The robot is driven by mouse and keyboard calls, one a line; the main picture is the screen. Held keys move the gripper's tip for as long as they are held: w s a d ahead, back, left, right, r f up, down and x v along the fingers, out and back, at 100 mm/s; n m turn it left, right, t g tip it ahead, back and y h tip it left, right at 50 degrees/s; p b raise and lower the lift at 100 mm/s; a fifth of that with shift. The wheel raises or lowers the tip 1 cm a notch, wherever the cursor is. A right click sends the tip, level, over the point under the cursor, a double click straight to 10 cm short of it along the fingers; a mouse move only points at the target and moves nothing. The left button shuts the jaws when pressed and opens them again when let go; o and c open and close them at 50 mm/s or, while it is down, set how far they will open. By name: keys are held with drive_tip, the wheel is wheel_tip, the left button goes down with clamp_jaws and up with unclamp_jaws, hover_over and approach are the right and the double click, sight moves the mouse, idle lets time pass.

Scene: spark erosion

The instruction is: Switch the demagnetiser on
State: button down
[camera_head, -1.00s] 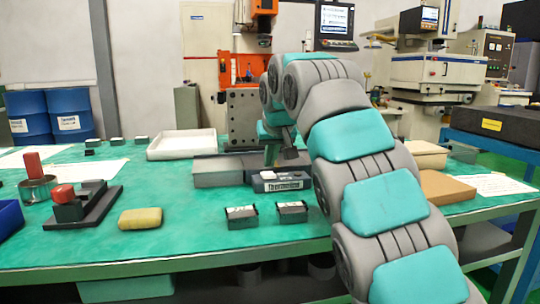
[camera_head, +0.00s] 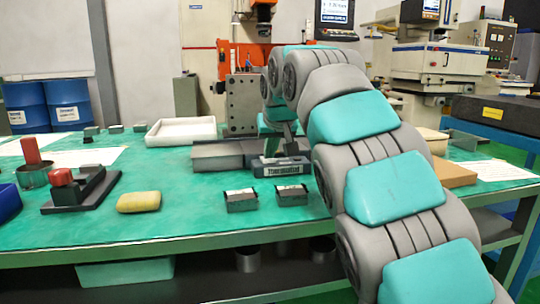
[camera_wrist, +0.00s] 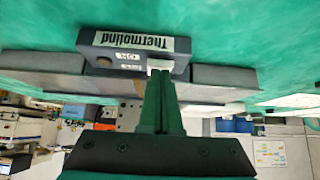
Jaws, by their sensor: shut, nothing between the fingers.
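The demagnetiser seems to be the dark grey box with a white label (camera_head: 281,169) on the bench, in front of a long grey block. In the wrist view the box (camera_wrist: 100,40) appears upside down, with its label, a small marked face, a round dark knob (camera_wrist: 103,62) and a white switch-like piece (camera_wrist: 160,64). My gripper (camera_wrist: 160,74) is shut and empty, its fingertips right at the white piece. Whether they touch it I cannot tell. In the head view my gripper is partly hidden behind my arm, just above the box.
Two small dark blocks (camera_head: 240,200) lie in front of the box. A yellow sponge-like block (camera_head: 139,202), a black stand with a red top (camera_head: 80,190) and a white tray (camera_head: 181,131) are to the left. A brown board (camera_head: 452,173) lies right of my arm.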

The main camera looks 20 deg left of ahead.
drive_tip(key=shift+s+d+f+b, duration=0.1)
drive_tip(key=shift+s+f+b, duration=0.05)
drive_tip(key=shift+f+b, duration=0.6)
drive_tip(key=shift+r+p, duration=0.5)
drive_tip(key=shift+p, duration=0.15)
drive_tip(key=shift+r, duration=0.25)
drive_tip(key=shift+r+p, duration=0.55)
drive_tip(key=shift+p, duration=0.1)
